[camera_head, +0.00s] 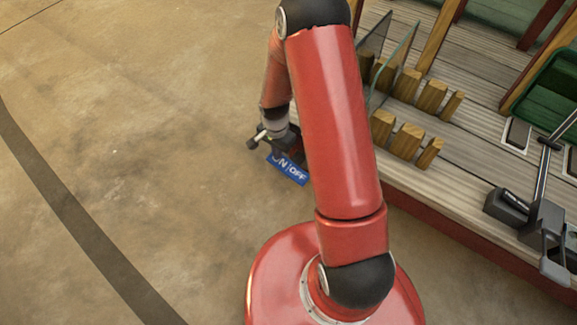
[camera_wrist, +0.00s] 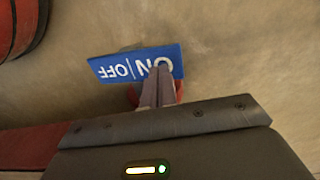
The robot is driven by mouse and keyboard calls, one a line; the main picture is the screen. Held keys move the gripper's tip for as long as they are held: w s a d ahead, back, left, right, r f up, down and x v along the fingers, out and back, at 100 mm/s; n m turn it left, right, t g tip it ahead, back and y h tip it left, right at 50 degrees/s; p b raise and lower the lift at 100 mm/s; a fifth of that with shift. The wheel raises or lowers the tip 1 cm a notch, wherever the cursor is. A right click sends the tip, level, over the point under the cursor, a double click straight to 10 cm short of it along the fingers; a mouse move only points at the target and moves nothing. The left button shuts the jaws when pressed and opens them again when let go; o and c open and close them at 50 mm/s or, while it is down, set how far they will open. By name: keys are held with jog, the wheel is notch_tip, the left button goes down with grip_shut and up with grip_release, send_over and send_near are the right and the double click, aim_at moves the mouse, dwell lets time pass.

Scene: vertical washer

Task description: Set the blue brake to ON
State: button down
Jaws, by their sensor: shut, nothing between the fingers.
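The brake's blue ON/OFF plate (camera_head: 288,169) is low over the floor, just beyond my arm. In the wrist view the blue plate (camera_wrist: 115,66) appears upside down, with OFF on the left and ON on the right. My gripper (camera_wrist: 159,74) is shut and empty, its fingertips overlapping the ON end of the plate; I cannot tell whether they touch it. A small red part shows behind the fingers and is mostly hidden.
A wooden bench (camera_head: 461,190) with a red edge runs along the right. It carries wooden blocks (camera_head: 407,140), clear panels (camera_head: 396,62), a green crate (camera_head: 550,95) and a grey clamp-like device (camera_head: 541,215). The concrete floor on the left is clear.

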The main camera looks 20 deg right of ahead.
jog(key=shift+f+b, duration=0.9)
jog(key=shift+f, duration=0.3)
dwell(0.3)
jog(key=shift+r, duration=0.1)
jog(key=shift+r+p, duration=2.3)
jog(key=shift+r, duration=1.2)
